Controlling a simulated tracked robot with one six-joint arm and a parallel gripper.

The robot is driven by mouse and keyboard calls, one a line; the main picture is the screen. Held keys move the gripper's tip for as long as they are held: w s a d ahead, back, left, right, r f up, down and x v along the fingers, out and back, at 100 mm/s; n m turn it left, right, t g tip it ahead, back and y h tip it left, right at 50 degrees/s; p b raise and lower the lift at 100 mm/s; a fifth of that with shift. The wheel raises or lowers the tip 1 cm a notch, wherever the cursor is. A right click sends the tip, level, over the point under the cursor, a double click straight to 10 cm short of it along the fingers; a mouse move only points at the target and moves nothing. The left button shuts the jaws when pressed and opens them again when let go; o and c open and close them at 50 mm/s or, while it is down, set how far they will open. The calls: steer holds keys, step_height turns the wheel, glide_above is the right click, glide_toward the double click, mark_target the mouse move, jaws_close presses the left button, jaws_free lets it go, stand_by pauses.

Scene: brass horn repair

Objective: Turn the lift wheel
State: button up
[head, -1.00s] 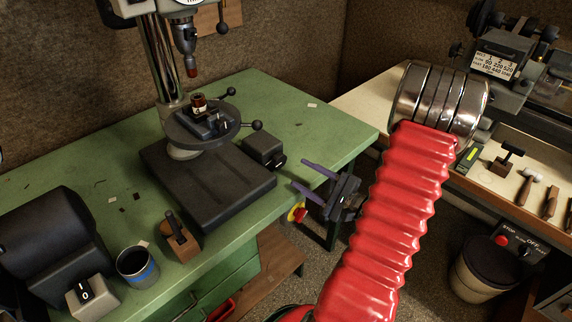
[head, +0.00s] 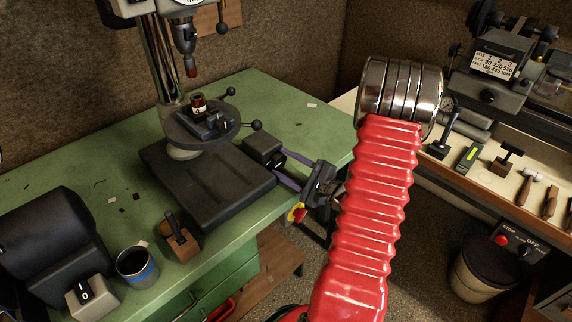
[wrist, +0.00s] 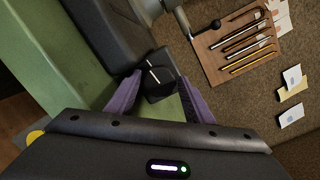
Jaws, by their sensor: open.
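The lift wheel appears to be the dark faceted knob with a pale line on its face (wrist: 160,82), seen in the wrist view. In the wrist view, one finger is on each side of the knob (wrist: 159,98). I cannot tell whether they touch it.
The drill press base (head: 205,185) stands on the green bench (head: 95,170). Its round table (head: 200,125) with ball-ended levers is above. A red and yellow stop button (head: 296,213) is below my gripper at the bench edge. A mug (head: 138,267) stands front left.

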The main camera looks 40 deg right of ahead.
steer(key=shift+c, duration=0.5)
steer(key=c, duration=0.6)
steer(key=shift+d, duration=0.15)
steer(key=shift+c, duration=0.4)
steer(key=shift+f+m, duration=0.1)
steer(key=shift+m, duration=0.4)
steer(key=m, duration=0.5)
steer(key=shift+t, duration=0.3)
steer(key=m, duration=0.3)
steer(key=m+h, duration=0.1)
steer(key=m, duration=0.2)
steer(key=shift+f+m+t, duration=0.1)
steer(key=shift+m+t, duration=0.2)
steer(key=shift+m, duration=0.1)
